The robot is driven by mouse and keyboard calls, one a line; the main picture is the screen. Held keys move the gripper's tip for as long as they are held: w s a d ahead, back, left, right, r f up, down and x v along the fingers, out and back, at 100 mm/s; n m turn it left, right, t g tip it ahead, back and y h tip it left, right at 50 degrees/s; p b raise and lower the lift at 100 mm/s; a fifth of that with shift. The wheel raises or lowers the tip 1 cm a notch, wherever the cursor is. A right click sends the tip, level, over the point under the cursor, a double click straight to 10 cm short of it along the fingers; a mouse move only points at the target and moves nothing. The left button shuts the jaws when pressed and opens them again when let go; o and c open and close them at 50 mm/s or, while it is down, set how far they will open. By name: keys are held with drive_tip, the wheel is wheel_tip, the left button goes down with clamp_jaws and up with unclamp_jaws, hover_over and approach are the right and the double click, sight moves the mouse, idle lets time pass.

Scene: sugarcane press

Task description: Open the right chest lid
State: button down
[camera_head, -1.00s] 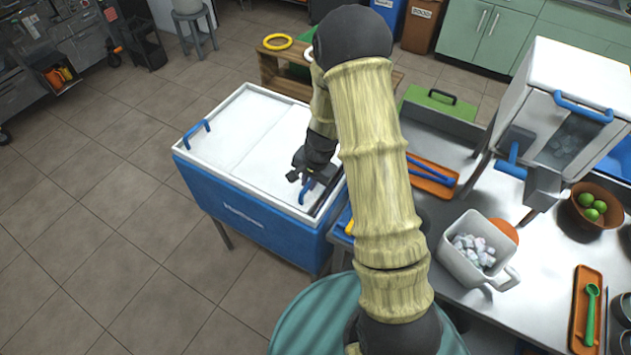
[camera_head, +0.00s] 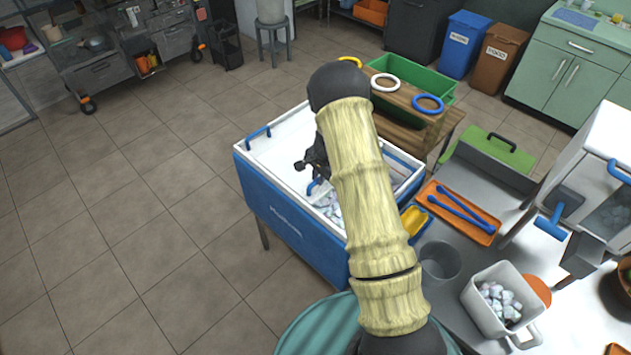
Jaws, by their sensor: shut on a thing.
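The blue chest (camera_head: 290,232) has a white top. Its left lid has a blue handle (camera_head: 258,132) at the far left end. The right lid's blue handle (camera_head: 314,187) is near the middle of the chest, and most of that lid is hidden behind my arm and gripper. My gripper (camera_head: 313,181) is shut on this handle. Ice (camera_head: 330,207) shows in the open part of the chest to the right of the handle. My arm hides much of the chest's right half.
A wooden stand (camera_head: 408,131) with rings is behind the chest. Floor at left is clear.

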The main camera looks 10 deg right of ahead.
drive_tip(key=shift+w+a, duration=0.15)
drive_tip(key=c, duration=1.4)
unclamp_jaws()
drive_tip(key=shift+r, duration=0.15)
drive_tip(key=s+d+r+b, duration=0.1)
drive_tip(key=s+r+b, duration=0.1)
drive_tip(key=r, duration=1.4)
drive_tip(key=shift+s+d+r, duration=0.4)
drive_tip(key=shift+s, duration=0.1)
drive_tip(key=s+a+r+n, duration=0.1)
drive_tip(key=s+n, duration=0.5)
drive_tip(key=s, duration=0.6)
drive_tip(key=s+a+r+n+h, duration=0.1)
drive_tip(key=s+n, duration=0.5)
drive_tip(key=s, duration=0.6)
drive_tip(key=a+r, duration=0.1)
drive_tip(key=a, duration=0.1)
drive_tip(key=shift+s+a+r+t, duration=0.2)
drive_tip(key=shift+a+t, duration=0.15)
drive_tip(key=shift+t, duration=0.05)
